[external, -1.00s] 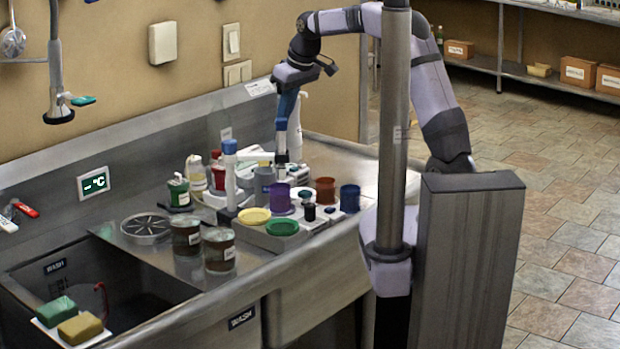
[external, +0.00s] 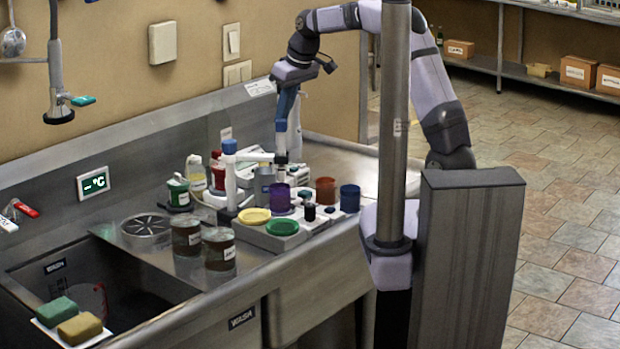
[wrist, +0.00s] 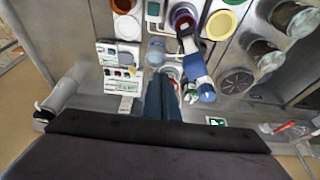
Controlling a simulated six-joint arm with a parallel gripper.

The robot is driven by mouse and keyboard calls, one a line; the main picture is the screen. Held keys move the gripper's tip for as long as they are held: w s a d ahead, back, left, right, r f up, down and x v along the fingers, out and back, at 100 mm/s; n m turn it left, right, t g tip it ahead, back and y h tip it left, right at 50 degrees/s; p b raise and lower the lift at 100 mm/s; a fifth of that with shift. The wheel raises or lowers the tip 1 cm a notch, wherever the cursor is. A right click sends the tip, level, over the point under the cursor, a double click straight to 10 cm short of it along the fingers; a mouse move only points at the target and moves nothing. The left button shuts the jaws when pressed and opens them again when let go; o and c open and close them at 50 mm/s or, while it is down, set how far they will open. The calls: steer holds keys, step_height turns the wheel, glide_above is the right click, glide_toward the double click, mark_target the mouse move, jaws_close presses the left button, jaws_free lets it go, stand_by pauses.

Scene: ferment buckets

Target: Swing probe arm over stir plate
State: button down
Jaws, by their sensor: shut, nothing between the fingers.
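The probe arm is a white post (external: 230,185) with a blue cap (external: 229,146) and a white crossbar (external: 258,157) reaching right toward my fingertips. In the wrist view, the blue cap (wrist: 205,92) is right of my fingers. A grey vessel (external: 265,181) stands below the crossbar. A white base (external: 214,199) beside the post may be the stir plate; clutter hides most of it. My gripper (external: 281,158) is shut and empty, pointing down beside the crossbar's right end; contact cannot be told. It also shows in the wrist view (wrist: 162,98).
Purple (external: 279,198), brown-red (external: 325,190) and blue (external: 350,198) buckets stand to the right. Yellow (external: 254,216) and green (external: 282,227) lids lie in front. Two canisters (external: 219,249) are left of them, by the sink. The counter's far right is clear.

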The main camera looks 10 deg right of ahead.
step_height(320, 180, up, 6)
steer(key=p, duration=0.5)
steer(key=shift+f, duration=0.1)
stand_by(0.7)
steer(key=w+d+r+m+t, duration=0.1)
steer(key=w+d+r+m, duration=0.15)
steer(key=d, duration=0.35)
steer(key=w+d+r+m+t, duration=0.1)
steer(key=w+d+r, duration=0.25)
steer(key=d, duration=0.35)
steer(key=s+d+f+m+h, duration=0.1)
steer(key=s+d, duration=0.2)
steer(key=d, duration=0.5)
steer(key=s+d+f+m+g+h, duration=0.1)
steer(key=s+d+f+m+g, duration=0.1)
steer(key=s+d+f, duration=0.55)
steer(key=s+d+f+m+g, duration=0.2)
steer(key=s+f, duration=1)
steer(key=s, duration=0.4)
steer(key=shift+s+f+g+h, duration=0.2)
steer(key=shift+s+g+h, duration=0.05)
steer(key=shift+g+h, duration=0.15)
